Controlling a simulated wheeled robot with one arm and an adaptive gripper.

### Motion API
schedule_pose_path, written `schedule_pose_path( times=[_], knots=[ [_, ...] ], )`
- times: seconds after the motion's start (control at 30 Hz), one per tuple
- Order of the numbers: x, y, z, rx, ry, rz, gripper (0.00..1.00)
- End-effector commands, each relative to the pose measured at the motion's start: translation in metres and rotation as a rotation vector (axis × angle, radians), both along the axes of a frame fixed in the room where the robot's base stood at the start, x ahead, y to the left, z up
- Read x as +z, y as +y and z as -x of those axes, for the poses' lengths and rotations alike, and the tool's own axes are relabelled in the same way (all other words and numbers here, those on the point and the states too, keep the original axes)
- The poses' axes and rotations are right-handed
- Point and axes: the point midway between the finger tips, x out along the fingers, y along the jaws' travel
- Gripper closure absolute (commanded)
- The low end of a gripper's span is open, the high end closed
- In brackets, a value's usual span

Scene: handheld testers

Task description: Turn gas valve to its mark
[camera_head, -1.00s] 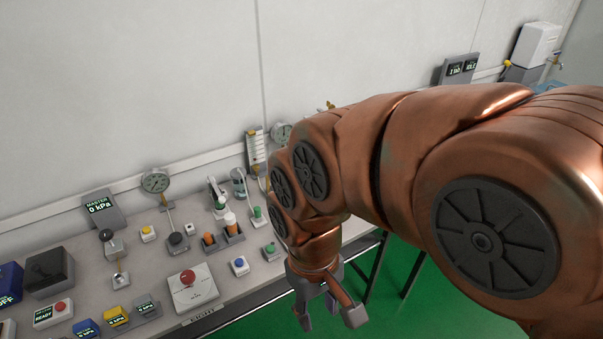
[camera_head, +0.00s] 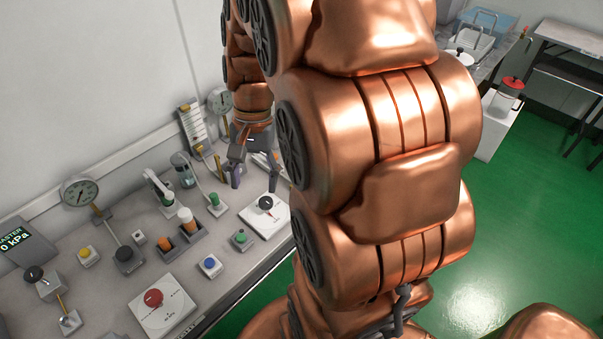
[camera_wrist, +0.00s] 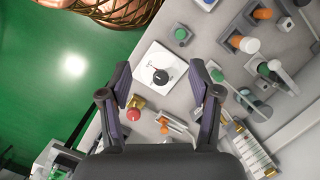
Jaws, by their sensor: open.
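A black knob (camera_head: 265,203) with a pale pointer line sits on a square white plate (camera_head: 278,221) near the bench's front edge; it looks like the gas valve, though I read no label. In the wrist view the knob (camera_wrist: 161,76) shows just beyond and between my fingertips, with the white plate (camera_wrist: 150,60) around it. The mark is too small to make out. My gripper (camera_head: 253,180) is open and empty, above the bench and behind the knob in the head view, touching nothing visible. In the wrist view its two fingers (camera_wrist: 161,85) stand wide apart.
A green button (camera_head: 240,238), a blue button (camera_head: 209,264) and a red-knobbed white plate (camera_head: 166,312) lie along the front edge. Orange and white-capped handles (camera_head: 186,222) stand left of the knob. A round gauge (camera_head: 80,192) stands at the back. Green floor (camera_head: 500,220) is right.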

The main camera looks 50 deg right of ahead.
Motion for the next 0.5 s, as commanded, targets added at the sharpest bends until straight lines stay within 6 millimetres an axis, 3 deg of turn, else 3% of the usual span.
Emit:
schedule_pose_path(
  times=[0.03,0.23,0.5],
  knots=[
    [-0.012,-0.018,-0.008,-0.085,0.010,-0.012,0.37],
    [-0.035,-0.091,-0.033,-0.416,0.032,-0.054,0.37],
    [-0.068,-0.182,-0.038,-0.778,0.060,-0.111,0.37]
  ],
)
